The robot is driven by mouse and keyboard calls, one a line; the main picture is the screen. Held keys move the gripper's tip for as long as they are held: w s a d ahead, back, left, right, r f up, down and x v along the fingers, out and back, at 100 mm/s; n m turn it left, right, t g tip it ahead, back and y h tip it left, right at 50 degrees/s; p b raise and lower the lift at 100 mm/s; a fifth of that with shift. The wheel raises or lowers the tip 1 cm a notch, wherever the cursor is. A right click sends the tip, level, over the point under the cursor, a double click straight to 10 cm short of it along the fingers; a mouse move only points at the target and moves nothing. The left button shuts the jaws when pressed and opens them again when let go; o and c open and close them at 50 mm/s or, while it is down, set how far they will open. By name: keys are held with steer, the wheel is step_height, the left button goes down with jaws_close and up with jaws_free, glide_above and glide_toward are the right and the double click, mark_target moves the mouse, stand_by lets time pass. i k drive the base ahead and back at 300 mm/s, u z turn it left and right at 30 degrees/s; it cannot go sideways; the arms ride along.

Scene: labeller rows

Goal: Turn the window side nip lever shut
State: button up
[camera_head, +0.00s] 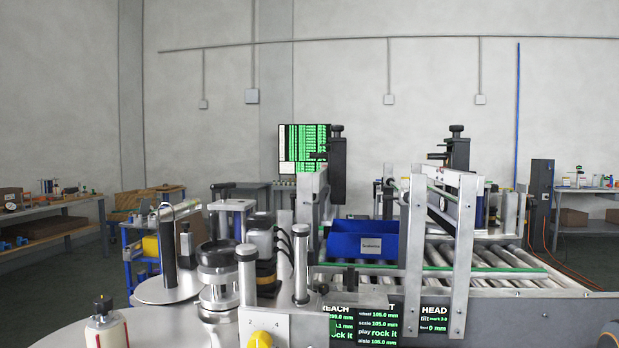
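A labelling machine fills the middle and right, with a steel roller post stack (217,275) at its left. Upright steel posts (246,275) and (300,262) stand beside it. A black upright (168,250) with a bent top rises from a round steel plate (150,293). I cannot tell which part is the window side nip lever, or whether it is open or shut. A yellow knob (260,340) sits on a panel marked 2 and 4, cut off by the bottom edge. My gripper is not in view.
A blue bin (362,239) stands at the roller conveyor (475,255), behind a steel frame (464,240). Black displays (364,323) with green and white text are at the front. A white bottle (106,330) stands on the steel surface at bottom left. Workbenches line the wall.

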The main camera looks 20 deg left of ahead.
mark_target(223, 188)
steer(key=z, duration=0.2)
steer(key=k, duration=1)
steer(key=u, duration=1.5)
steer(key=i, duration=0.5)
steer(key=z, duration=0.05)
